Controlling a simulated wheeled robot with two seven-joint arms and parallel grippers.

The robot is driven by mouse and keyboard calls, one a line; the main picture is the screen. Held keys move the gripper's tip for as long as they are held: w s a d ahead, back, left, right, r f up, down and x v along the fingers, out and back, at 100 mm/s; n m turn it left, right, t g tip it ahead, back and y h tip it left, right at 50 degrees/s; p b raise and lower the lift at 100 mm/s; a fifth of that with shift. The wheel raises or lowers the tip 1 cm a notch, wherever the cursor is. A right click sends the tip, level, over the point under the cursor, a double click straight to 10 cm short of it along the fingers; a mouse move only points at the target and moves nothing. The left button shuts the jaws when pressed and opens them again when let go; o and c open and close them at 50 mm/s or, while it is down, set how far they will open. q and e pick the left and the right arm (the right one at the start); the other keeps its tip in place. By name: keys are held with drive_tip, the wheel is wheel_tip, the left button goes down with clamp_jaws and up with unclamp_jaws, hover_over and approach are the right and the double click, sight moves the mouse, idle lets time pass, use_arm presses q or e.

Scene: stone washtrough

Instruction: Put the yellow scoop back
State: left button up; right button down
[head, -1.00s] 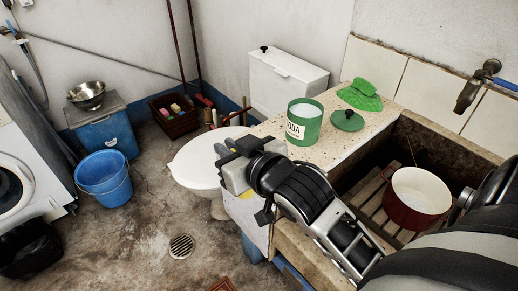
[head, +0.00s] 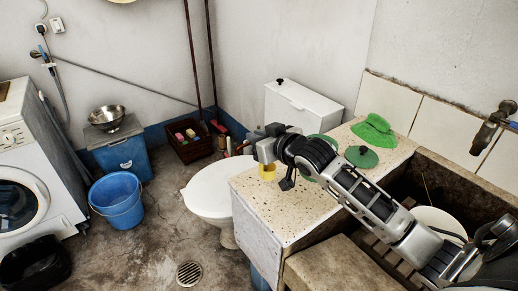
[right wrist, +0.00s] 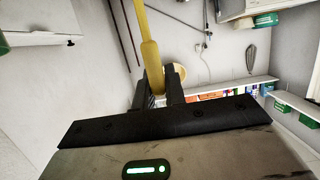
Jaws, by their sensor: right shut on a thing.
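The yellow scoop (right wrist: 149,52) is between the fingers of my right gripper (right wrist: 157,86) in the right wrist view, its long handle running up out of the frame. In the head view a small yellow part of the scoop (head: 267,173) shows just below my right gripper (head: 258,143), which is shut on it above the speckled counter (head: 292,218). The green soda tin (head: 311,179) is almost wholly hidden behind my right arm; only slivers of green show. My left gripper is not in view.
The stone trough (head: 455,178) with a pot (head: 440,222) is at right. A toilet (head: 212,188), blue bucket (head: 117,200) and washing machine (head: 30,150) stand left.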

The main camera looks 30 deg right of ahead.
drive_tip(key=shift+w+d+f, duration=0.1)
drive_tip(key=shift+w+f, duration=0.05)
drive_tip(key=shift+f, duration=0.6)
drive_tip(key=shift+w+d+f, duration=0.15)
drive_tip(key=shift+f, duration=0.6)
drive_tip(key=shift+w+d+f, duration=0.1)
drive_tip(key=shift+w+f, duration=0.05)
drive_tip(key=shift+f, duration=0.6)
drive_tip(key=c, duration=1.5)
unclamp_jaws()
drive_tip(key=shift+f, duration=0.15)
drive_tip(key=shift+o, duration=0.2)
drive_tip(key=v, duration=1.2)
drive_tip(key=shift+r, duration=0.2)
